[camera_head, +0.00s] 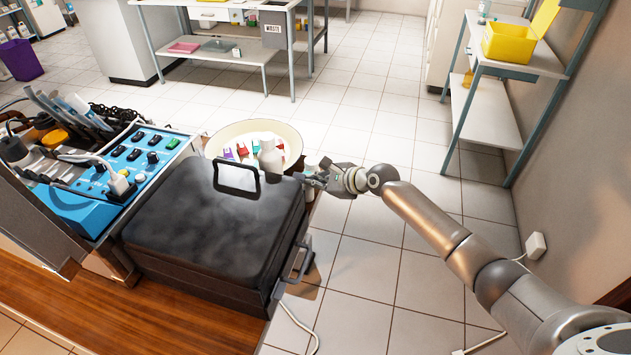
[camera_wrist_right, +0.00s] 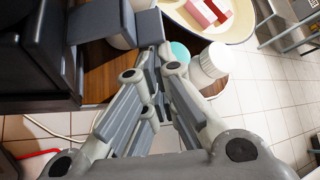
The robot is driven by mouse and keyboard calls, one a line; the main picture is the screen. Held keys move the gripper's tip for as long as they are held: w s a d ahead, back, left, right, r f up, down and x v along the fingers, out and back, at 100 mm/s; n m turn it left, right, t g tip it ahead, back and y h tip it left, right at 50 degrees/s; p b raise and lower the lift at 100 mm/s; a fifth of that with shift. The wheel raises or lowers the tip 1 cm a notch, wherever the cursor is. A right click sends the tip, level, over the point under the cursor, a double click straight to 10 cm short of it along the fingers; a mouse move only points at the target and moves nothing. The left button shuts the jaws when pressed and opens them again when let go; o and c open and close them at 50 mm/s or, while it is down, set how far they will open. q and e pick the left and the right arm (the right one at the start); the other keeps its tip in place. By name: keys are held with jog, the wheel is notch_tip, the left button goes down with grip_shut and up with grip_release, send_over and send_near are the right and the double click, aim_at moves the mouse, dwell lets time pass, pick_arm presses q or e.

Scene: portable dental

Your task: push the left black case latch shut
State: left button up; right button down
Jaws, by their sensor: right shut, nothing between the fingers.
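The black case (camera_head: 215,215) lies closed on the wooden surface in the head view, and its dark side fills the left of the wrist view (camera_wrist_right: 35,60). A grey latch-like bracket (camera_head: 292,264) stands out from its right side near the front corner. My right gripper (camera_head: 308,178) is shut and empty at the far right corner of the case. In the wrist view its fingertips (camera_wrist_right: 152,50) are close to a grey block (camera_wrist_right: 98,22) on the case side; I cannot tell whether they touch. The far latch is largely hidden in the head view. My left gripper is out of view.
A cream round basin (camera_head: 290,133) with small coloured boxes and a white bottle (camera_head: 270,158) stands behind the case. A blue control unit (camera_head: 125,165) with plugs and cables is to its left. White tiled floor lies open to the right; a shelf (camera_head: 485,110) stands beyond.

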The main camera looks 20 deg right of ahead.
jog(key=shift+r, duration=0.1)
jog(key=shift+r+t+p, duration=0.15)
jog(key=shift+t+p, duration=0.15)
jog(key=shift+p, duration=0.15)
jog(key=shift+r, duration=0.1)
jog(key=r+n+t, duration=0.1)
jog(key=s+r+n+t+h+p, duration=0.1)
jog(key=n+t, duration=0.1)
jog(key=a+r+n+t, duration=0.1)
jog(key=r+n+t, duration=0.1)
jog(key=shift+s+r+p, duration=0.1)
jog(key=shift+s+p, duration=0.1)
jog(key=shift+p, duration=0.1)
